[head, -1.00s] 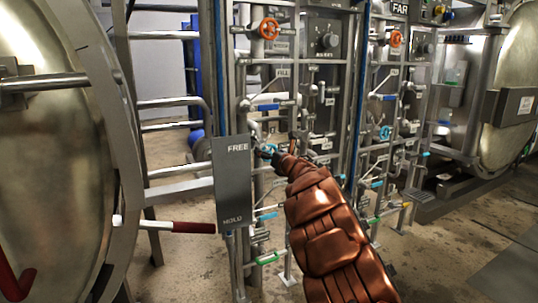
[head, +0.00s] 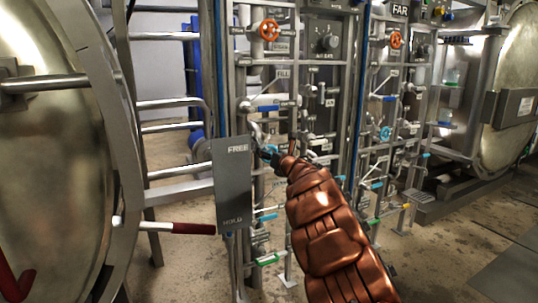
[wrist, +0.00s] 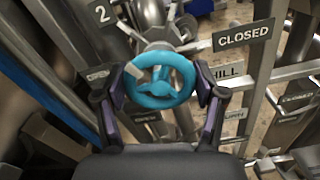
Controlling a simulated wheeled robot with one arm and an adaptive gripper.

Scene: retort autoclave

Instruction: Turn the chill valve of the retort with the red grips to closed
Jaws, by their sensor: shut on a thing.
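The cyan chill handwheel (wrist: 161,82) is in the middle of the wrist view. My gripper (wrist: 167,79) has one finger on each side of its rim and is shut on it. A CLOSED plate (wrist: 241,37) is to the upper right, and a label partly covered, reading "HILL" (wrist: 229,72), is below it. In the head view the wheel (head: 268,152) is small and partly hidden by my gripper (head: 275,156). The retort with red grips (head: 193,228) is at the left, its big round door (head: 60,150) filling that edge.
A grey FREE/HOLD plate (head: 233,185) stands just left of my gripper. Pipes, small levers and an orange handwheel (head: 269,29) crowd the panel. Another blue handwheel (head: 385,133) is on the FAR panel, with a second retort (head: 510,90) beyond. Floor is open at lower right.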

